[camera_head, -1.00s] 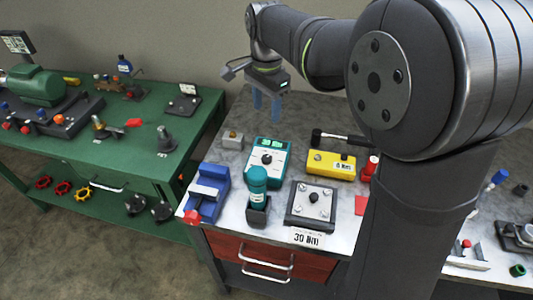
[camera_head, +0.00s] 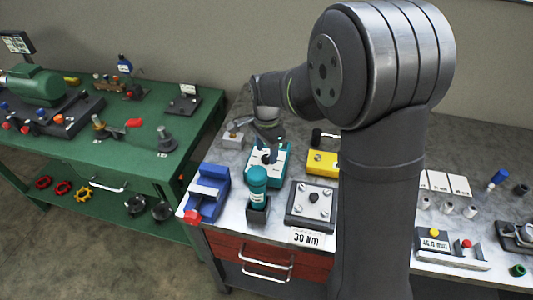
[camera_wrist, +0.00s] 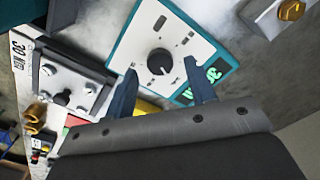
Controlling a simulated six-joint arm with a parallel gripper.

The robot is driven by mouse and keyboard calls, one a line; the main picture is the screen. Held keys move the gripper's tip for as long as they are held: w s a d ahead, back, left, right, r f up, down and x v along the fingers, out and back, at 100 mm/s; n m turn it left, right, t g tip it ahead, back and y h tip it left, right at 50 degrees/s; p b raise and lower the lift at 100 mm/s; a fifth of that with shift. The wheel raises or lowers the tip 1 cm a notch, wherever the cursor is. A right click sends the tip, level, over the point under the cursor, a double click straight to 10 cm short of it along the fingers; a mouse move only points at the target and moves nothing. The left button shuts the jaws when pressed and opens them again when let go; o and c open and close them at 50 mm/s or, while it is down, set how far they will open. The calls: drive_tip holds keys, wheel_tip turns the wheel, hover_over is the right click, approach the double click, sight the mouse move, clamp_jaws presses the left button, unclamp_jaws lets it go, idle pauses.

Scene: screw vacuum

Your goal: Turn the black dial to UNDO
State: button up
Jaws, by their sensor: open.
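The black dial (camera_wrist: 159,62) is a round knob in the middle of the white face of a teal control box (camera_wrist: 125,52). A green display (camera_wrist: 212,73) sits at one edge of that face. The teal box (camera_head: 282,160) also shows in the head view, partly hidden by my arm's end. My gripper (camera_wrist: 165,85) is open, its blue fingers on either side of the dial as the wrist view has it. They appear apart from the dial; the exact height above it is unclear. The UNDO mark is too small to read.
A teal cylindrical tool (camera_head: 257,182) stands in a black holder just in front of the box. A blue vise (camera_head: 208,190) is to the left, a grey plate with bolts (camera_head: 312,203) to the right front, and a yellow box (camera_head: 322,162) to the right.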

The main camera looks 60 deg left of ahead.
drive_tip(key=shift+f, duration=1.05)
drive_tip(key=c, duration=1)
drive_tip(key=shift+n, duration=0.3)
